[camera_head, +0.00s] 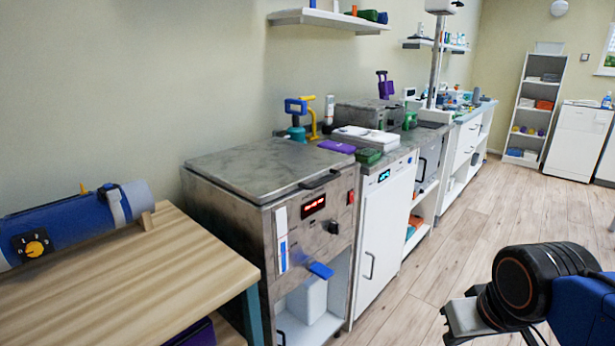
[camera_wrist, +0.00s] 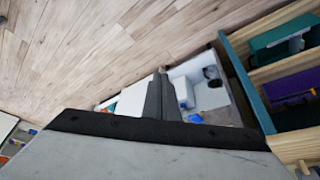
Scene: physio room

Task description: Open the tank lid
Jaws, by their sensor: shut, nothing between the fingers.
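The tank (camera_head: 258,240) is a worn grey metal cabinet at the centre left of the head view. Its flat lid (camera_head: 265,163) lies shut on top, with a dark bar handle (camera_head: 320,180) at the front edge. The front has a red-lit display (camera_head: 313,205), a red switch, a blue-and-white level strip and a blue tap lever (camera_head: 320,270). My gripper (camera_head: 457,318) is at the lower right of the head view, well apart from the tank. In the wrist view its dark fingers (camera_wrist: 159,90) are together and empty; the lid handle cannot be made out there.
A wooden table (camera_head: 120,275) with a blue roll (camera_head: 75,225) stands left of the tank. A white cabinet (camera_head: 385,235) and a cluttered counter run on its right. A wall shelf (camera_head: 330,19) hangs above. The wooden floor (camera_head: 440,235) in front is clear.

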